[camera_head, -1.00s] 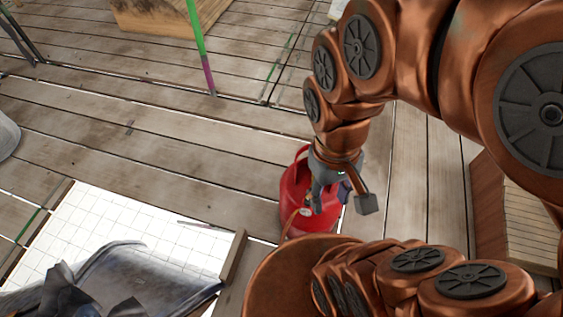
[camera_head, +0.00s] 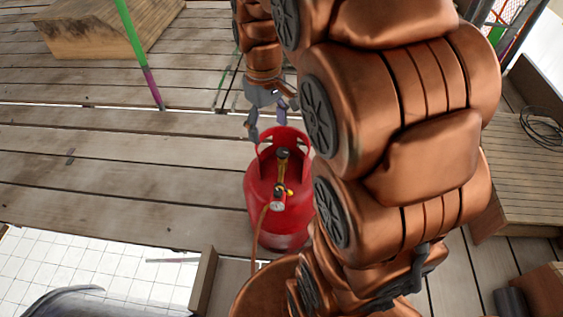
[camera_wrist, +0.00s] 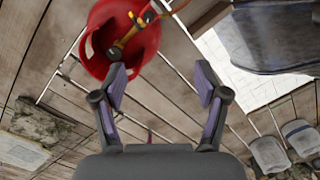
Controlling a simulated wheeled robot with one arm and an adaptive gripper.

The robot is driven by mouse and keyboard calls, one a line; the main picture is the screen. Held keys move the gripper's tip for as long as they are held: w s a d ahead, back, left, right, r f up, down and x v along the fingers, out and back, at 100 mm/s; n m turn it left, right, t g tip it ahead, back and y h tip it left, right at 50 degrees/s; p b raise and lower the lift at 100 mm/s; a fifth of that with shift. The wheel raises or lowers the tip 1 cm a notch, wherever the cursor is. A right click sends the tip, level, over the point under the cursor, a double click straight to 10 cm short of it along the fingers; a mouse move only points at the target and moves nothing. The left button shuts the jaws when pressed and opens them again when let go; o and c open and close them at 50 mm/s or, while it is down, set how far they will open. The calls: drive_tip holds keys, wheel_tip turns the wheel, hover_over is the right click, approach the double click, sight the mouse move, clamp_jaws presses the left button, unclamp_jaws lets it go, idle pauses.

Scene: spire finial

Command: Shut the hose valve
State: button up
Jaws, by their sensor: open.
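A red gas cylinder (camera_head: 282,225) with a raised red collar stands upright on the plank floor in the head view. On its top is a valve with a dark knob (camera_head: 284,153), brass-yellow fittings (camera_head: 284,190) and a small round gauge (camera_head: 277,206). An orange hose (camera_head: 258,235) runs down from the fittings. My gripper (camera_head: 268,128) is open and empty, behind and above the collar, apart from the valve. In the wrist view my gripper (camera_wrist: 163,92) has its fingers spread, and the cylinder (camera_wrist: 120,40) with its valve lies beyond the left finger.
A white gridded board (camera_head: 110,275) with a wooden edge lies at the lower left. A wooden block (camera_head: 105,25) and a green-purple pole (camera_head: 140,55) stand at the back left. Wooden steps or a crate (camera_head: 505,165) with a coiled cable sit at the right. Planks left of the cylinder are clear.

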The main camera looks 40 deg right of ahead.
drive_tip(key=n+b, duration=0.2)
drive_tip(key=b, duration=1.2)
hover_over(282, 151)
drive_tip(key=shift+t, duration=0.4)
wheel_tip(282, 151, down, 19)
drive_tip(key=shift+r, duration=0.1)
drive_tip(key=shift+f+b, duration=1.1)
drive_tip(key=shift+f, duration=2.7)
drive_tip(key=shift+c, duration=0.2)
drive_tip(key=c, duration=1.1)
drive_tip(key=shift+r+p, duration=0.1)
drive_tip(key=shift+p, duration=0.2)
